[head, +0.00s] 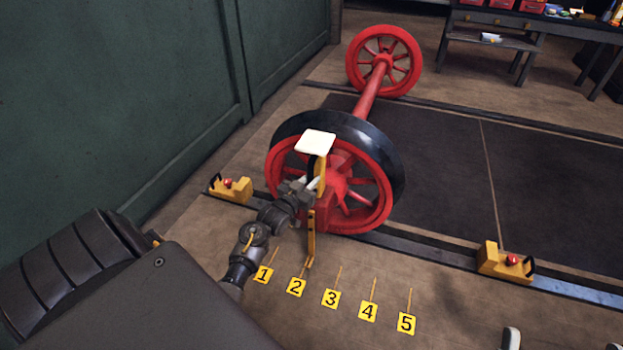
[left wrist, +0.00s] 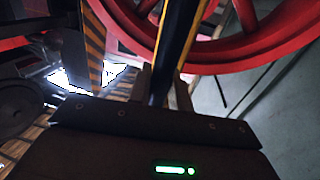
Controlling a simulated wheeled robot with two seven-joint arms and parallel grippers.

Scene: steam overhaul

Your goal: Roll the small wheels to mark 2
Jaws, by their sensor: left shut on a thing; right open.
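The red wheelset (head: 369,93) stands on rails; its near wheel (head: 381,216) has a dark rim. A yellow upright bar (head: 311,235) stands in front of this wheel, with a white plate (head: 316,142) above. Its lower end is near the line of mark 2 (head: 296,287). My left gripper (head: 314,186) is shut on the bar at the near wheel. In the left wrist view the fingers close around a black and yellow bar (left wrist: 181,45), with the red wheel (left wrist: 240,52) behind. My right gripper (head: 562,343) shows only its fingertips, apart, at the bottom right edge.
Marks 1 (head: 263,275), 3 (head: 330,298), 4 (head: 368,311) and 5 (head: 406,323) lie on the floor. Yellow blocks with red knobs sit at the near rail, left (head: 231,189) and right (head: 506,262). A green wall (head: 110,90) stands left, a workbench (head: 540,25) back right.

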